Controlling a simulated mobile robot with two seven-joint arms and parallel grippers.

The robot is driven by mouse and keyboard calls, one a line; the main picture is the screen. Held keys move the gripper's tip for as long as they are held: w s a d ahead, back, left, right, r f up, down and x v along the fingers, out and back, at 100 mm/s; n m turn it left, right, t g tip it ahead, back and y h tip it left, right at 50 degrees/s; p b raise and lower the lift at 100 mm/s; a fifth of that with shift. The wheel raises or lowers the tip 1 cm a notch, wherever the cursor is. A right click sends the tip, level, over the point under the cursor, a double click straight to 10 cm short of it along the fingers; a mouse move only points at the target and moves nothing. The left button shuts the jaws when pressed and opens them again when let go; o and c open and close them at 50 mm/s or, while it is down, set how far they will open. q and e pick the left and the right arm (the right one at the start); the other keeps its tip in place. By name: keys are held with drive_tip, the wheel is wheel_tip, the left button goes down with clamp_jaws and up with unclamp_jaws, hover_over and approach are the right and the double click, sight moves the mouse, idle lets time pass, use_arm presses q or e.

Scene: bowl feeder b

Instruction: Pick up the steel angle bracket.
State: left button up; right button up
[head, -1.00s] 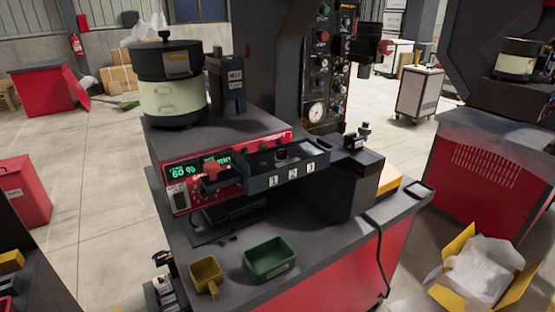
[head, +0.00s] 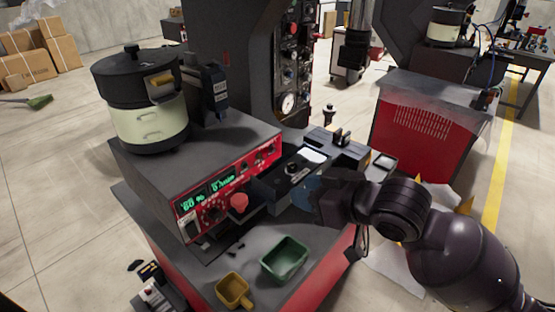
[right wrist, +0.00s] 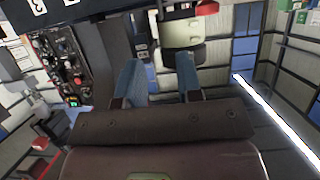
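I cannot make out the steel angle bracket for certain in either view. A small dark piece (head: 292,169) stands in the feeder's open tray (head: 268,197), too small to name. My right gripper (head: 306,192) is at the front right side of this tray in the head view, its blue fingers partly in front of the tray's wall. In the right wrist view its two blue fingers (right wrist: 158,78) stand apart with nothing between them. My left gripper is not in view.
A green bin (head: 285,260) and a yellow scoop (head: 233,291) stand on the bench front. A red-fronted control box (head: 230,185) with a red knob is left of the tray. A dark panel column (head: 240,60) rises at the back.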

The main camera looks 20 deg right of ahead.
sight(268, 186)
drive_tip(key=shift+p+x, duration=0.6)
drive_tip(key=shift+x, duration=4.6)
drive_tip(key=shift+a+r, duration=0.1)
drive_tip(key=shift+a, duration=0.05)
clamp_jaws()
